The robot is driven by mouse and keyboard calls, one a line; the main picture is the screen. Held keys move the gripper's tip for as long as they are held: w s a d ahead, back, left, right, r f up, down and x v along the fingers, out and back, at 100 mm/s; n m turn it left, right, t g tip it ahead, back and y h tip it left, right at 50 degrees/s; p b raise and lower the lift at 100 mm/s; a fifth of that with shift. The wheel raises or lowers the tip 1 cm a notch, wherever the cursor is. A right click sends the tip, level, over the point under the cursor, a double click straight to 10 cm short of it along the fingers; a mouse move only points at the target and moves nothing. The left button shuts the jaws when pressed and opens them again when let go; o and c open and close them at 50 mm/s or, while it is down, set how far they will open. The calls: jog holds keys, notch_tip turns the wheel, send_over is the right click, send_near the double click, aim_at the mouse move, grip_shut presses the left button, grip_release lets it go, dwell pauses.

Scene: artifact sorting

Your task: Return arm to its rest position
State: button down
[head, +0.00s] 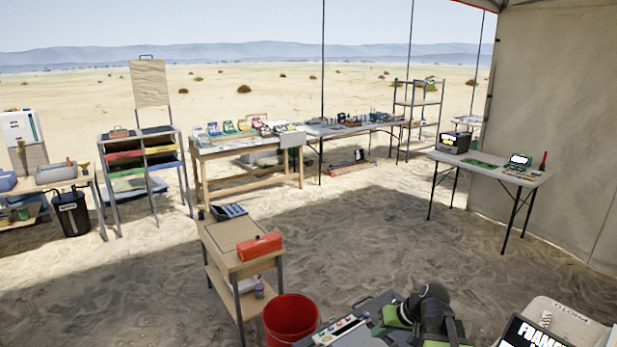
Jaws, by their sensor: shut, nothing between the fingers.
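A dark rounded piece with green parts, which looks like my own folded arm (430,305), shows at the bottom edge of the head view, right of centre. The jaws of my gripper cannot be made out in this view. Nothing is seen held.
A small wooden stand (232,238) with a red case (260,246) is at the lower left of centre, beside a red bucket (290,318). Several work tables line the back, including a wooden one (245,147). A grey table (480,170) stands right. Open sand lies between.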

jog(key=s+a+n+g+h, duration=0.15)
jog(key=s+a, duration=0.25)
jog(key=a, duration=0.6)
jog(key=s+d+f+m+g+h+p, duration=0.1)
jog(key=s+d+f+m+g+h, duration=0.1)
jog(key=s, duration=0.4)
jog(key=shift+d+g+h, duration=0.45)
jog(key=shift+d+h, duration=0.1)
jog(key=shift+d, duration=0.15)
